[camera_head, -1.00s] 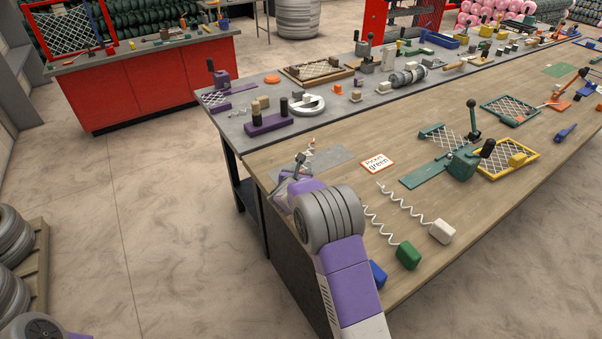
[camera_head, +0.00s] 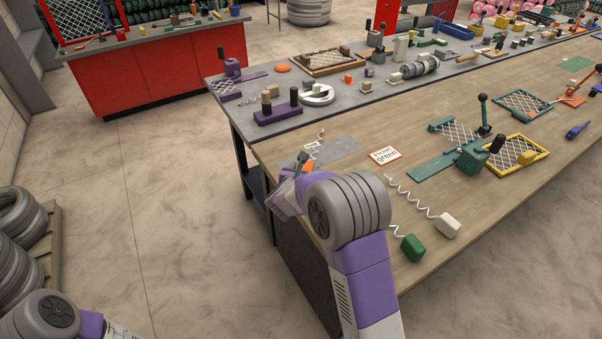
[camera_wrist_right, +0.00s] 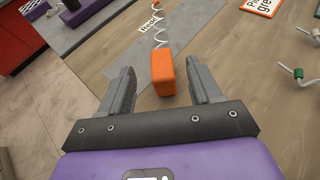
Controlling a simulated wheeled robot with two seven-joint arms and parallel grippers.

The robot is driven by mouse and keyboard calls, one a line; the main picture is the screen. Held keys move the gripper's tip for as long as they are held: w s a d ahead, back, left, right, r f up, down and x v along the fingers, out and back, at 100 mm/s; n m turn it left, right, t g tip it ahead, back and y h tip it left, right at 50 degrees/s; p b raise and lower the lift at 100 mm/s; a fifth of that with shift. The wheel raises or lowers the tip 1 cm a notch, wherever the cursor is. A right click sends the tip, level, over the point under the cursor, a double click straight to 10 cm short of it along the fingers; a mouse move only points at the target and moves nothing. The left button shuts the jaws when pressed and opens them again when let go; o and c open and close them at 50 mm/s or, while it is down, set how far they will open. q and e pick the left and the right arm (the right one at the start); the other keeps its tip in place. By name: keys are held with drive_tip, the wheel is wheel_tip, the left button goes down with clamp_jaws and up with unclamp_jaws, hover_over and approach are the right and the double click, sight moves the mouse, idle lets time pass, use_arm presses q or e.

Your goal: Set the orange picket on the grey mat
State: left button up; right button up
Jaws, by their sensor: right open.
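The orange picket (camera_wrist_right: 162,72) has an orange block and a white coiled wire. In the right wrist view its block is between the spread fingers of my right gripper (camera_wrist_right: 160,90), with a gap on each side. In the head view the block (camera_head: 308,167) is by my right gripper (camera_head: 300,163), and its wire runs onto the grey mat (camera_head: 340,150) to an orange tip. The block is at the mat's near edge; I cannot tell whether it touches the table. My left arm shows at the lower left, but its gripper is out of view.
A "Picket green" card (camera_head: 385,156) lies right of the mat. A white picket (camera_head: 447,225) and a green picket (camera_head: 413,247) lie nearer. A green lever tool (camera_head: 468,160) stands further right. A purple fixture (camera_head: 278,115) is on the grey bench behind.

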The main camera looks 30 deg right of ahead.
drive_tip(key=shift+v, duration=2)
